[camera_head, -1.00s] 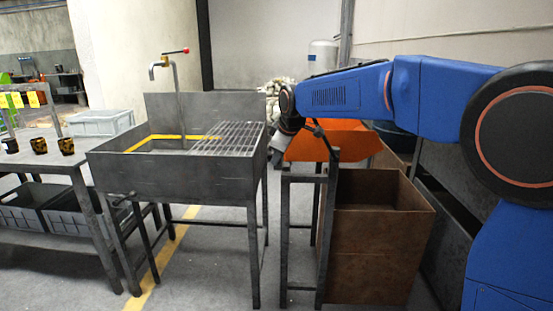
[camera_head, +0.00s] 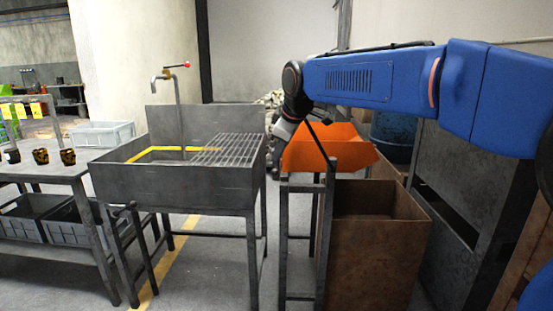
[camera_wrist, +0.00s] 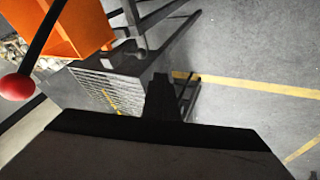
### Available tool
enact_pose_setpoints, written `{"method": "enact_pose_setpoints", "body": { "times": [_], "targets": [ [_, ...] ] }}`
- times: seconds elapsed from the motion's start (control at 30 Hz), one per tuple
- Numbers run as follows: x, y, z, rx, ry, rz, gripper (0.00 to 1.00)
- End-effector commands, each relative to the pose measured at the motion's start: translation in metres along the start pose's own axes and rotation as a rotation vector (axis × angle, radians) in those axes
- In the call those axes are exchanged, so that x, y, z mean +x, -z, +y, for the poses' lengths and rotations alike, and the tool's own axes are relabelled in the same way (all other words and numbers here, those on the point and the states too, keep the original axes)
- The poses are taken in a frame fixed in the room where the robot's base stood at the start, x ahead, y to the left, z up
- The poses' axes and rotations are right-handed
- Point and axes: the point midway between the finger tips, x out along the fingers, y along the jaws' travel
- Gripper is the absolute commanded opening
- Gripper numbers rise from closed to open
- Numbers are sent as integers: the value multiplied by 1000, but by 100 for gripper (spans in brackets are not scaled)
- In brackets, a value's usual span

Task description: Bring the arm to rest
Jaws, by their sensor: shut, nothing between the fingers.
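My blue arm reaches in from the right in the head view. My gripper (camera_head: 275,172) hangs from its end, pointing down in the gap between the grey metal sink (camera_head: 175,188) and the orange chute (camera_head: 330,145). In the wrist view my gripper (camera_wrist: 168,85) is a dark narrow shape with its fingers together and holding nothing. The sink's slatted grid (camera_wrist: 95,88) lies to its left there. The gripper appears clear of sink and chute, though its exact distance from them is hard to tell.
A red ball on a black rod (camera_wrist: 17,87) is close at the wrist view's left. A rusty brown bin (camera_head: 372,245) stands below the chute. A table (camera_head: 60,170) with several dark cups is at left. Open floor with a yellow line (camera_head: 185,240) runs beneath the sink.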

Motion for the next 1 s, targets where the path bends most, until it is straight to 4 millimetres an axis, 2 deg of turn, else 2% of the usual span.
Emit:
{"method": "enact_pose_setpoints", "body": {
  "times": [0.4, 0.53, 0.67, 0.77, 1.0],
  "targets": [
    [-3, -1, 0, 1, 0, -1, 0],
    [-10, -16, -3, 31, -2, -8, 0],
    [-27, -56, -12, 120, -8, -31, 0],
    [-42, -97, -25, 213, -15, -54, 0],
    [-71, -192, -70, 441, -34, -108, 0]
  ]
}}
